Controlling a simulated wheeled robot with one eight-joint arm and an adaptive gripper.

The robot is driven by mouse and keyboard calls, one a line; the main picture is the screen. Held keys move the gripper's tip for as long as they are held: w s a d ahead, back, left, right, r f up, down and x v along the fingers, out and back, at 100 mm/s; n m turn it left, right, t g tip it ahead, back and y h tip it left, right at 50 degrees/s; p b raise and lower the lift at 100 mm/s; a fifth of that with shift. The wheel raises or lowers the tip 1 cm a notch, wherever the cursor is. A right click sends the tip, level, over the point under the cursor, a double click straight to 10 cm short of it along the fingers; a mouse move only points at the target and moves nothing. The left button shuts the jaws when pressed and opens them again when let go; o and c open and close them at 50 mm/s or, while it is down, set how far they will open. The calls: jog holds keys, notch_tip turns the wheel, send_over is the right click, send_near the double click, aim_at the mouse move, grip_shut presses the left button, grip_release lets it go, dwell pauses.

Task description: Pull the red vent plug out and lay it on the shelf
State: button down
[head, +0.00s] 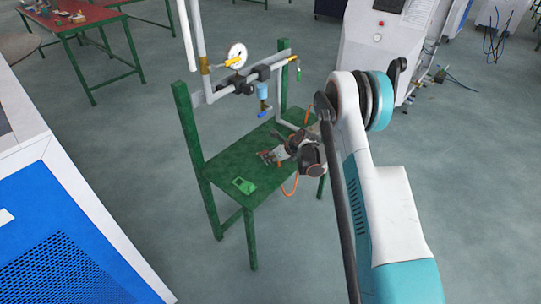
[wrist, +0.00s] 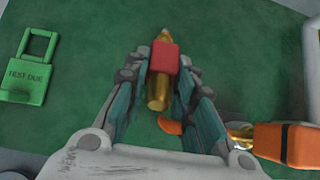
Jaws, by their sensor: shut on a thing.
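The red vent plug (wrist: 164,58) has a red middle and brass ends. It sits between the fingers of my gripper (wrist: 162,72) in the wrist view, with the green shelf (wrist: 235,45) behind it. My gripper is shut on it. In the head view my gripper (head: 268,157) is over or at the green shelf (head: 225,164), below the pipework. The plug is too small to make out there. I cannot tell whether the plug touches the shelf.
A green "TEST DUE" tag (wrist: 30,75) lies on the shelf to the left; the head view shows it too (head: 243,185). An orange-and-black part (wrist: 285,143) is at right in the wrist view. Grey pipes with a gauge (head: 236,55) rise above the shelf. A blue-fronted cabinet (head: 65,235) stands left.

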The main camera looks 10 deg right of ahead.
jog(key=c, duration=1.2)
grip_release()
jog(key=shift+c, duration=0.2)
jog(key=shift+r, duration=0.1)
jog(key=shift+r+p, duration=0.45)
jog(key=shift+r, duration=1)
jog(key=shift+p+v, duration=0.6)
jog(key=shift+v, duration=2.4)
